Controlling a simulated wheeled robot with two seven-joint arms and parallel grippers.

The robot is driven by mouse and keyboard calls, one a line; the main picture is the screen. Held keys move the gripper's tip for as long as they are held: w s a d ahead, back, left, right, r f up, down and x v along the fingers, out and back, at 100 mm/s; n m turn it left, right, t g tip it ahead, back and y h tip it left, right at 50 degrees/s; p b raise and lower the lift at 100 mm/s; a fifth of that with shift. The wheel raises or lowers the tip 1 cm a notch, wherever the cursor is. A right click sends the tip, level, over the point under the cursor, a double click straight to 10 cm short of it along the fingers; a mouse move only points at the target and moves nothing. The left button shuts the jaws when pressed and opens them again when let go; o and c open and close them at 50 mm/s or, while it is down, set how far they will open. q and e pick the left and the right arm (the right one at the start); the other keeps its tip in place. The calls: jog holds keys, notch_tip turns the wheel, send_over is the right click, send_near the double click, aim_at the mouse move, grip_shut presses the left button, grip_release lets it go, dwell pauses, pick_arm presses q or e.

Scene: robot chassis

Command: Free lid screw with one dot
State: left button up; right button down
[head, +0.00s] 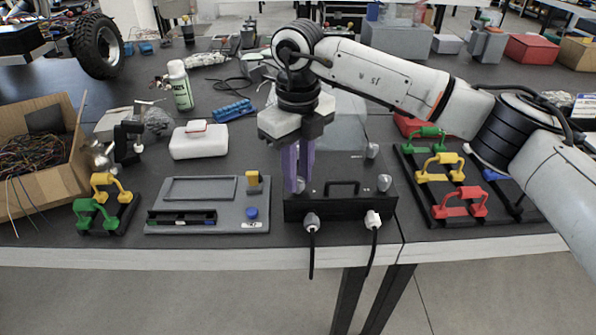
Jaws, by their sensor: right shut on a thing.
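The black chassis (340,208) sits near the front edge of the table, with a clear lid (345,135) and a dark handle on its front part. Grey lid screws show at the front right (384,182) and the back right (372,150). My right gripper (299,188) points down over the lid's front left corner, its purple fingers shut on the grey front left lid screw (300,185). The fingers partly hide that screw, and the gripper hides the lid's back left. Dots on the screws are too small to tell. My left gripper is not in view.
Two cables plug into the chassis front (312,222). A grey tray (207,210) stands to its left, and a rack of coloured handles (455,190) to its right.

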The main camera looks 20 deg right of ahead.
jog(key=n, duration=0.3)
jog(key=shift+n, duration=0.3)
jog(key=shift+r+n, duration=0.1)
jog(key=shift+n, duration=1.7)
jog(key=c, duration=1.6)
grip_release()
jog(key=shift+o, duration=0.2)
notch_tip(320, 180, up, 10)
jog(key=shift+r, duration=0.1)
